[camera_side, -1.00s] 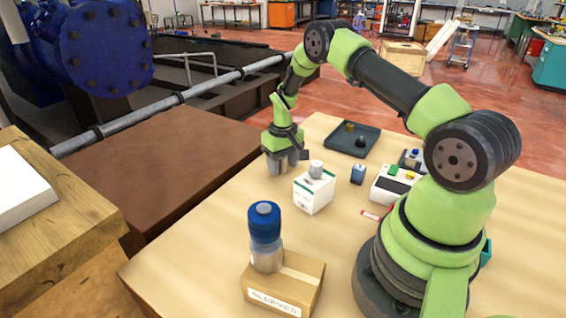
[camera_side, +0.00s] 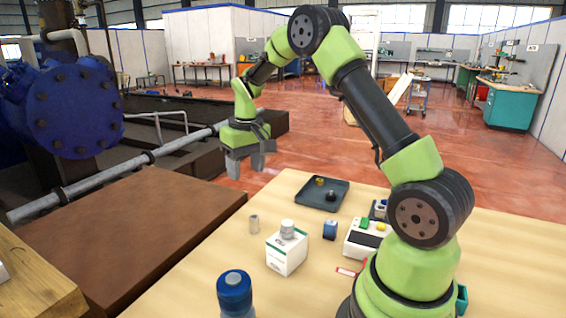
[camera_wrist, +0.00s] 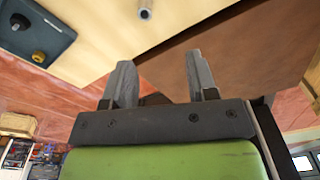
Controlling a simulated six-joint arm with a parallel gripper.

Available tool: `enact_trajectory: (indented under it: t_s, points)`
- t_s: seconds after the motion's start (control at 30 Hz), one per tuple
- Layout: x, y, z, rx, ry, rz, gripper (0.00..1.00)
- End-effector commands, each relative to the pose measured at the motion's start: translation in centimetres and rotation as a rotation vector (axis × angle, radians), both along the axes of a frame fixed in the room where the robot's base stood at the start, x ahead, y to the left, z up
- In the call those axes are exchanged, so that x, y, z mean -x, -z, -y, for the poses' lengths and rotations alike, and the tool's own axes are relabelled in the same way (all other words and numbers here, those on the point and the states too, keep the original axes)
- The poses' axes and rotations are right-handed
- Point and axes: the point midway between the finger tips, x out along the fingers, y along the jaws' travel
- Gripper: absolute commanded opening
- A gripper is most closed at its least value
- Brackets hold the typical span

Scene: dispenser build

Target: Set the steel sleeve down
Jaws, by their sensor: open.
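The steel sleeve (camera_side: 254,223), a small grey hollow cylinder, stands upright on the wooden table, left of the white box. It also shows at the top of the wrist view (camera_wrist: 145,13), with its round opening visible. My gripper (camera_side: 246,165) is raised well above and slightly left of the sleeve, apart from it. Its two grey fingers (camera_wrist: 160,75) are spread open with nothing between them.
A white box (camera_side: 286,255) with a grey cap-like piece (camera_side: 287,229) on top is right of the sleeve. A blue-capped bottle (camera_side: 235,289) is in front.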

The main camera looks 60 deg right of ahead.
Motion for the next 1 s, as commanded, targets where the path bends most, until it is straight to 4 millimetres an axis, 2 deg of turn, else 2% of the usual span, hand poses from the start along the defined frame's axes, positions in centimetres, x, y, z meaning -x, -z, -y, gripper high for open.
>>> enact_trajectory:
  t_s: [0.03, 0.2, 0.3, 0.4, 0.53, 0.7, 0.83, 1.0]
  points:
    - [0.4, -2.5, -1.5, 0.005, -0.008, 0.043, 0.53]
    - [3.6, -9.0, -6.6, -0.004, -0.015, 0.176, 0.53]
    - [6.4, -11.8, -9.5, -0.020, -0.019, 0.255, 0.53]
    - [9.7, -13.7, -11.9, -0.045, -0.026, 0.334, 0.53]
    - [14.1, -14.9, -14.5, -0.086, -0.033, 0.429, 0.53]
    - [18.4, -14.6, -16.4, -0.138, -0.041, 0.516, 0.53]
    - [20.0, -14.2, -17.0, -0.163, -0.044, 0.550, 0.53]
    - [20.5, -14.0, -17.1, -0.172, -0.043, 0.558, 0.53]
